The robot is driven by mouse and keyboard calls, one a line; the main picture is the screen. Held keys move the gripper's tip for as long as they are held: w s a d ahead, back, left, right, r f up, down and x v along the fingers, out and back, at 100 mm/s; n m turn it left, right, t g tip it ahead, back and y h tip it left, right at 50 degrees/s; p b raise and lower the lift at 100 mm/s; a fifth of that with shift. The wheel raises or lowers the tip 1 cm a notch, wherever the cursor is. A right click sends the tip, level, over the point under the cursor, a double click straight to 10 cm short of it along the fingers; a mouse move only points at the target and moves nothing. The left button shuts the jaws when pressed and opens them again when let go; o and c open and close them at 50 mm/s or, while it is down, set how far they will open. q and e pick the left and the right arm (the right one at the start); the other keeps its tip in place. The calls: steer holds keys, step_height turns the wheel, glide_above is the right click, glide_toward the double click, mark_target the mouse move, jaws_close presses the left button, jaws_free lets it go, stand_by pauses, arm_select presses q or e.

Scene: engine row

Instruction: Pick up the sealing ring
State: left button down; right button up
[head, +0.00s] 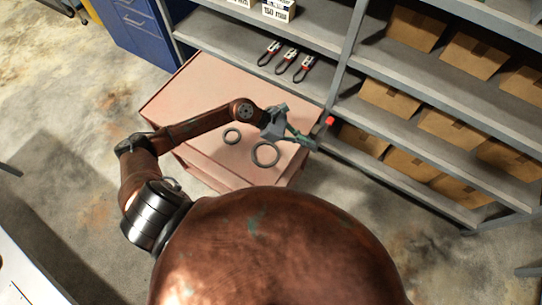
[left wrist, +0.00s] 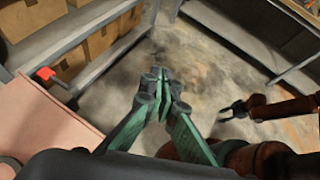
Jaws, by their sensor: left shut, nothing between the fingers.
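A dark ring edge (left wrist: 10,164) shows at that view's lower left corner.
A grey shelf rack (head: 345,62) holds several cardboard boxes (head: 472,54) and three small looped tools (head: 286,60). A red object (head: 330,121) is beside my left gripper. A blue cabinet (head: 138,28) stands at the back left. Other arm links of mine show in the wrist view.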

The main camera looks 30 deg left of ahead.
arm_select(q)
steer(key=s+a+f+m+g+y, duration=0.25)
steer(key=a+f+m+y, duration=0.35)
steer(key=a, duration=0.5)
steer(key=g+y, duration=0.1)
steer(key=y, duration=0.1)
glide_toward(272, 161)
steer(key=a+r, duration=0.3)
steer(key=a, duration=0.1)
steer(key=shift+n, duration=0.3)
steer(key=p+x, duration=0.1)
steer(key=x, duration=0.5)
steer(key=p+x, duration=0.1)
steer(key=x, duration=0.2)
steer(key=shift+w+a+f+p, duration=0.1)
steer(key=shift+w+f+p, duration=0.15)
steer(key=shift+w+p, duration=0.1)
steer(key=d, duration=0.1)
steer(key=d+p, duration=0.1)
steer(key=d, duration=0.1)
steer(key=shift+s+d+r+p, duration=0.1)
steer(key=shift+s+d+p, duration=0.05)
steer(key=shift+s+p, duration=0.15)
steer(key=shift+d, duration=0.3)
